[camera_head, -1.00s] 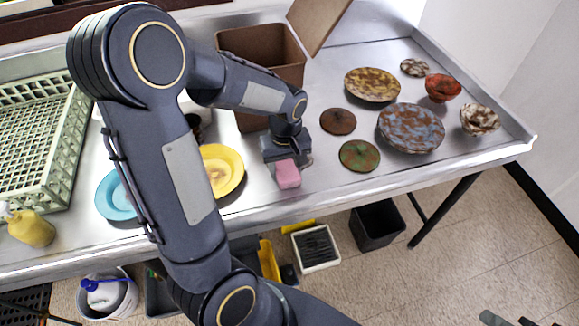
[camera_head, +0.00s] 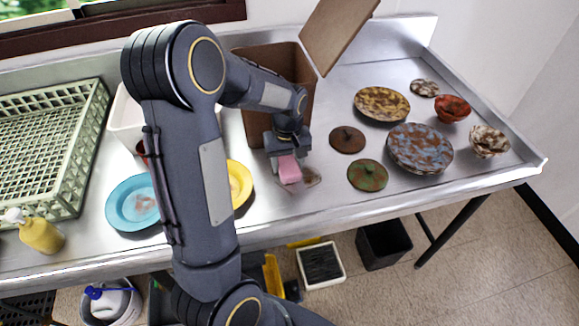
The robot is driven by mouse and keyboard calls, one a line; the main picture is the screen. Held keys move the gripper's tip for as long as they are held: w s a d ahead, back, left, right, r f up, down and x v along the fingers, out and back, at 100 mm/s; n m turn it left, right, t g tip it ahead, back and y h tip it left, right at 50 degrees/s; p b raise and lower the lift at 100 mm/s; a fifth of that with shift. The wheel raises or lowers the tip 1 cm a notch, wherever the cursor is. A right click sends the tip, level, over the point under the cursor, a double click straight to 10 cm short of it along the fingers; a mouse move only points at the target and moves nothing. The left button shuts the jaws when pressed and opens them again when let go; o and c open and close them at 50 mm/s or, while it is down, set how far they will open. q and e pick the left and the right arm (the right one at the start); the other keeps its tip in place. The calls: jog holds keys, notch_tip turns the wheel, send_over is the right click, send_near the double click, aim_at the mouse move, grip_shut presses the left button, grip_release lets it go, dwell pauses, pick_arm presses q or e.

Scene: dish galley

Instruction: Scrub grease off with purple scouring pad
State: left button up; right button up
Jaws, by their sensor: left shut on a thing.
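My left gripper (camera_head: 287,152) points down at the steel counter (camera_head: 330,208) and is shut on the pink-purple scouring pad (camera_head: 290,170). The pad is tilted a little, and its lower end is at or just above the counter; I cannot tell if it touches. A brownish grease smear (camera_head: 312,178) shows on the counter just right of the pad, and the pad and gripper may hide part of it. My right gripper is not in view.
A brown bin (camera_head: 265,62) with a raised lid (camera_head: 337,30) stands behind the gripper. Dirty plates (camera_head: 418,147), round lids (camera_head: 367,175) and bowls (camera_head: 452,108) lie to the right. A blue plate (camera_head: 133,203), yellow plate (camera_head: 240,182), dish rack (camera_head: 40,140) and yellow bottle (camera_head: 42,235) are left.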

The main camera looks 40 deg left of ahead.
pick_arm(q)
jog(key=shift+w+a+f, duration=0.15)
jog(key=shift+w+a, duration=1.15)
jog(key=shift+a, duration=0.25)
jog(key=shift+r+p, duration=0.7)
jog(key=shift+p, duration=0.05)
jog(key=shift+r+p, duration=1.75)
jog(key=shift+r, duration=0.6)
notch_tip(320, 180, up, 3)
jog(key=shift+p, duration=1.15)
